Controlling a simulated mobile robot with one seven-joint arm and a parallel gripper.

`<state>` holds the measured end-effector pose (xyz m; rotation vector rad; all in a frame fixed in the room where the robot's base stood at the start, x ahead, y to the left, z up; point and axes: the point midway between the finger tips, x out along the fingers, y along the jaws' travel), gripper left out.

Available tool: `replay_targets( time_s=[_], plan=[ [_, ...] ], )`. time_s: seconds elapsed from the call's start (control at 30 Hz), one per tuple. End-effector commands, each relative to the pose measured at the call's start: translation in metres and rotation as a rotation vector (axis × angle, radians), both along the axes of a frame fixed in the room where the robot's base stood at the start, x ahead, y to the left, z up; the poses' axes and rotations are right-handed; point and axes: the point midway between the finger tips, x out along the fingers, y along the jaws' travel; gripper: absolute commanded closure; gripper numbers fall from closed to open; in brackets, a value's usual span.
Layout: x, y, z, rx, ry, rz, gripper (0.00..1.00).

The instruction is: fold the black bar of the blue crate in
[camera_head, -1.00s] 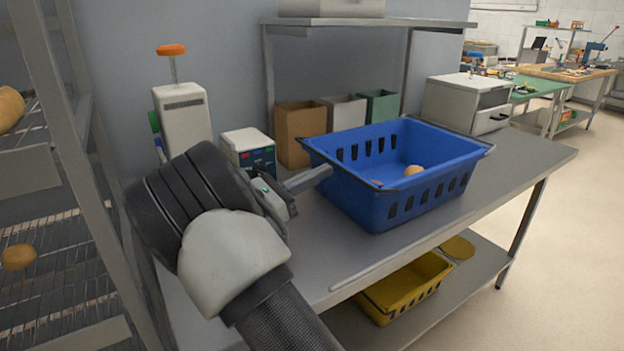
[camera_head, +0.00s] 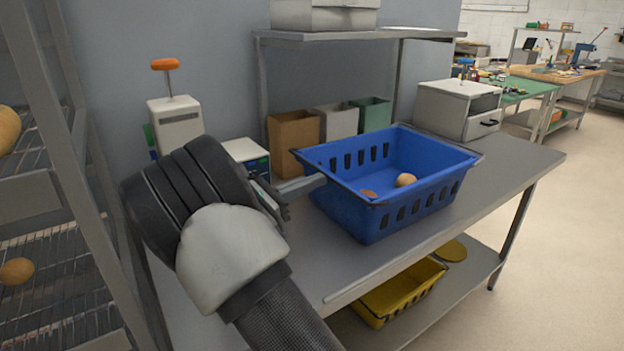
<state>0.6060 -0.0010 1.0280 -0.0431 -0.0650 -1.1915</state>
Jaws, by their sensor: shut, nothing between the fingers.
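The blue crate (camera_head: 415,205) stands upright on the steel table, with slotted sides. Two round bread pieces lie in it: a roll (camera_head: 405,180) and a darker piece (camera_head: 369,194) partly hidden by the near wall. A thin dark bar (camera_head: 335,182) runs along the crate's left end at the rim. A similar dark line (camera_head: 462,148) runs along its right end. Whether either bar is folded in or out is hard to tell. My gripper (camera_head: 322,181) is shut and empty, its tip close to the crate's left end; contact cannot be made out.
Paper-like bins (camera_head: 293,135) and a small white device (camera_head: 246,155) stand behind. A white oven-like box (camera_head: 458,108) is at the back right. A yellow crate (camera_head: 400,290) sits on the lower shelf. A rack (camera_head: 85,190) stands left. The table's right end is clear.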

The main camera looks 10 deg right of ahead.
Motion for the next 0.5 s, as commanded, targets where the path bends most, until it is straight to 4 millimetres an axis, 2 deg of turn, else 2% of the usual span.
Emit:
replay_targets(
  time_s=[0.33, 0.5],
  plan=[
    [0.001, -0.002, 0.013, 0.073, 0.03, -0.001, 1.0],
    [0.001, -0.003, 0.025, 0.146, 0.056, -0.002, 1.0]
  ],
)
